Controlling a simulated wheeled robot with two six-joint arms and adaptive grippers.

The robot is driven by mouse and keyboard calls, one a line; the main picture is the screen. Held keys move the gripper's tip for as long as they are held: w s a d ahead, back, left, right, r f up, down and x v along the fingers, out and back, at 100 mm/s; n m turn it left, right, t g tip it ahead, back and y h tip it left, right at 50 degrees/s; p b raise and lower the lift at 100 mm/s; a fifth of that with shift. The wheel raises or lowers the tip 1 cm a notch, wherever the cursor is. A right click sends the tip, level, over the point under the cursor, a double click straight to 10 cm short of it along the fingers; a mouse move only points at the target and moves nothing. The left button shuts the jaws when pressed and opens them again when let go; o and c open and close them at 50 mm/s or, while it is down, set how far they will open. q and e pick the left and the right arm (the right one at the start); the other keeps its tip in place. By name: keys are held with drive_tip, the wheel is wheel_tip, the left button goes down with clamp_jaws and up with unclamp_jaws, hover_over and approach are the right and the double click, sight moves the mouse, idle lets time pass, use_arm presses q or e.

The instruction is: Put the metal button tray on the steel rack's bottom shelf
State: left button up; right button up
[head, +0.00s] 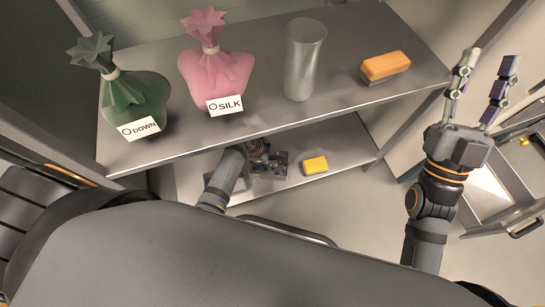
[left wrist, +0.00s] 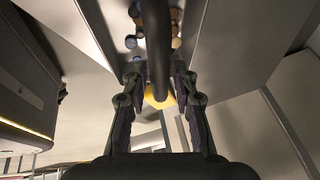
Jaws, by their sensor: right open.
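The metal button tray (head: 267,166) is a grey box with dark compartments. It is at the bottom shelf (head: 329,182) of the steel rack, partly hidden by my left arm. In the left wrist view its buttons (left wrist: 176,28) show as blue, orange and brown discs. My left gripper (left wrist: 157,78) has its fingers on both sides of a dark bar (left wrist: 156,45), which looks like the tray's handle, and seems shut on it. In the head view its fingers are hidden. My right gripper (head: 488,62) is open and empty, raised to the right of the rack.
The top shelf (head: 262,115) holds a green DOWN bag (head: 135,100), a pink SILK bag (head: 215,72), a clear vase (head: 303,60) and an orange brush (head: 386,66). A yellow block (head: 315,165) lies right of the tray. An open drawer (head: 492,190) is at the right.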

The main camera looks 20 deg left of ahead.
use_arm(q)
drive_tip(key=shift+o, duration=0.3)
drive_tip(key=shift+r, duration=0.15)
drive_tip(key=shift+p+v, duration=0.65)
drive_tip(key=shift+v, duration=0.3)
drive_tip(key=shift+p+v, duration=0.55)
drive_tip(key=shift+v, duration=0.35)
use_arm(e)
drive_tip(key=w+f+m+g+h, duration=0.1)
drive_tip(key=w+f+g, duration=0.3)
drive_tip(key=f, duration=0.5)
drive_tip(key=w+f+m+g+h, duration=0.1)
drive_tip(key=f+g, duration=0.4)
drive_tip(key=f, duration=0.4)
use_arm(q)
drive_tip(key=shift+p+v, duration=0.5)
drive_tip(key=shift+v, duration=0.4)
drive_tip(key=shift+p+v, duration=0.45)
drive_tip(key=shift+v, duration=0.45)
use_arm(e)
drive_tip(key=s+f+g, duration=0.4)
drive_tip(key=f, duration=0.5)
drive_tip(key=s+f+g, duration=0.4)
drive_tip(key=f, duration=0.5)
drive_tip(key=shift+s+a+g, duration=0.15)
drive_tip(key=shift+a+g, duration=0.15)
drive_tip(key=shift+g, duration=0.1)
